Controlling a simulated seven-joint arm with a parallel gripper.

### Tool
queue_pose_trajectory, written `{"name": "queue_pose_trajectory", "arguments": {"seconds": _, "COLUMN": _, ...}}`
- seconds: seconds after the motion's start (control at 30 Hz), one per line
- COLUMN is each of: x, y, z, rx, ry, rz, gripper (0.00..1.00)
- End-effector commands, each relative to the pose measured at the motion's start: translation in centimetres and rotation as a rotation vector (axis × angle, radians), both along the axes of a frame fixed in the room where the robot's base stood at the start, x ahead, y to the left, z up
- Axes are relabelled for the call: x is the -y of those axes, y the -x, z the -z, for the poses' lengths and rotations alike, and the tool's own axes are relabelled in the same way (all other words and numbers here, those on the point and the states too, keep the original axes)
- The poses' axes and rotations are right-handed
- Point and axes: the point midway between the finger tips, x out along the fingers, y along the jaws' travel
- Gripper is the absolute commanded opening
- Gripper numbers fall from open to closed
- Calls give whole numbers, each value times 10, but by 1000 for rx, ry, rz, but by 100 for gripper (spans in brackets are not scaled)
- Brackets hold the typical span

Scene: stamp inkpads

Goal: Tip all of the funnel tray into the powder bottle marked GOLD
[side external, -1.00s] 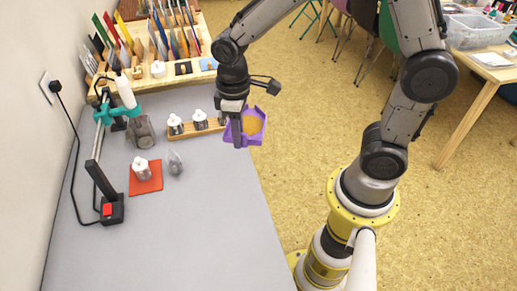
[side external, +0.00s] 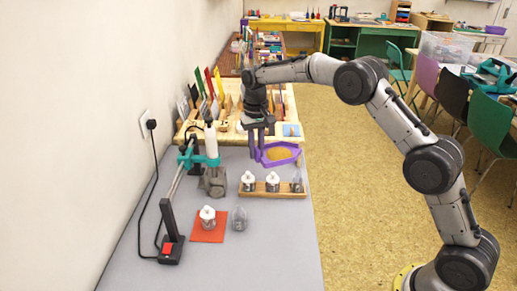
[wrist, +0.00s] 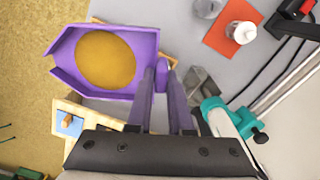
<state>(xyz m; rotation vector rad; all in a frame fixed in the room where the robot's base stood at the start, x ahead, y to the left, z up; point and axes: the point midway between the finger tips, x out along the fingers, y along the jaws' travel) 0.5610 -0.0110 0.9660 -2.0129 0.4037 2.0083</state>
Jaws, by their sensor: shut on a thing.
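My gripper (side external: 258,150) is shut on the end of the purple funnel tray (side external: 263,161) and holds it up; both also show in the wrist view, the gripper (wrist: 164,74) beside the tray (wrist: 66,72). The tray looks about level, with gold-brown powder (wrist: 105,60) spread in it. Below and nearer in the side view, a wooden rack (side external: 262,194) holds two white-topped bottles, left (side external: 248,183) and middle (side external: 272,183), and a clear, uncapped-looking bottle (side external: 297,184) at right. Another white-topped bottle (side external: 207,217) stands on a red mat (side external: 199,236). I cannot read GOLD on any bottle.
A clear vessel (side external: 239,219) stands right of the mat. A grey cup (side external: 214,183) and a teal-clamped stand (side external: 189,155) are left of the rack. A wooden organiser (side external: 291,116) lies behind the tray. The front right of the grey table (side external: 283,255) is clear.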

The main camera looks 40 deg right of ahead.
Motion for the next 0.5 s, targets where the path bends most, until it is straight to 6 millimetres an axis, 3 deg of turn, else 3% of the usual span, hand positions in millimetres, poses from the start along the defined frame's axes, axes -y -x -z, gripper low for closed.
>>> {"name": "queue_pose_trajectory", "arguments": {"seconds": 0.5, "x": 24, "y": 10, "z": 8, "rx": 129, "ry": -323, "rz": 10, "gripper": 0}}
